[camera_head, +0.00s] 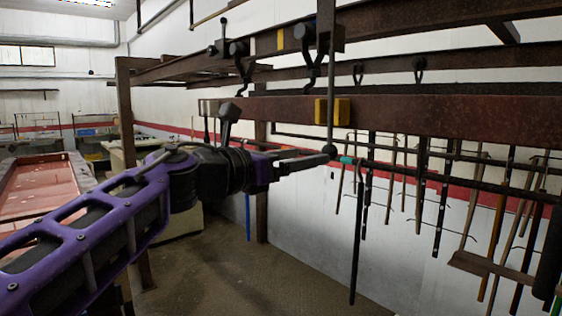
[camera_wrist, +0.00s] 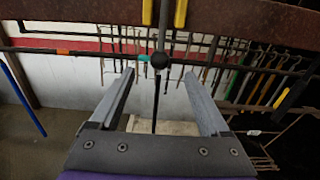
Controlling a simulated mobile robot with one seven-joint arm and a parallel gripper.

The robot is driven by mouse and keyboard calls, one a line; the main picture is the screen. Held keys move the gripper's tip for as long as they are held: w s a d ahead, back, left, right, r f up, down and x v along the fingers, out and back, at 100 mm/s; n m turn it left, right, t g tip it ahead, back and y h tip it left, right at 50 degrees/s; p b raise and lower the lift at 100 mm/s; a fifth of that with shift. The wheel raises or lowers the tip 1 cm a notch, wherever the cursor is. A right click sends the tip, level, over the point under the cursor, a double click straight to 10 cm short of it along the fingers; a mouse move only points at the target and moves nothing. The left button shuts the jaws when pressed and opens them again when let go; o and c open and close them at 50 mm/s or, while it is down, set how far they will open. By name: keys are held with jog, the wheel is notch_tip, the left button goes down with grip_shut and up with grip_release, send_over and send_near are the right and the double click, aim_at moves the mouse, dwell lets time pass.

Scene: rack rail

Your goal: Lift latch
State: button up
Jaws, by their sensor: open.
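What looks like the latch is a thin upright rod (camera_head: 331,75) hanging from a dark block on the rack, with a dark ball knob (camera_head: 330,150) at its lower end. The rod passes by yellow blocks (camera_head: 342,111) on the rusty beam. In the wrist view the knob (camera_wrist: 160,60) lies just past the fingertips, about midway between them, and the rod (camera_wrist: 163,25) runs up between two yellow strips. My gripper (camera_head: 318,155) is open and empty, its fingers pointing at the knob. It also shows in the wrist view (camera_wrist: 158,74). Whether a fingertip touches the knob, I cannot tell.
The rusty beam (camera_head: 440,117) crosses just above my gripper. Behind the knob a thin rail (camera_head: 440,180) carries several hanging tools. A dark hanging rod (camera_head: 356,240) is close by on the right. Open floor (camera_head: 290,285) lies below.

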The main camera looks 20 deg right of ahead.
aim_at(330, 148)
jog(key=x, duration=0.8)
jog(key=shift+d+f, duration=0.1)
jog(key=c, duration=1.1)
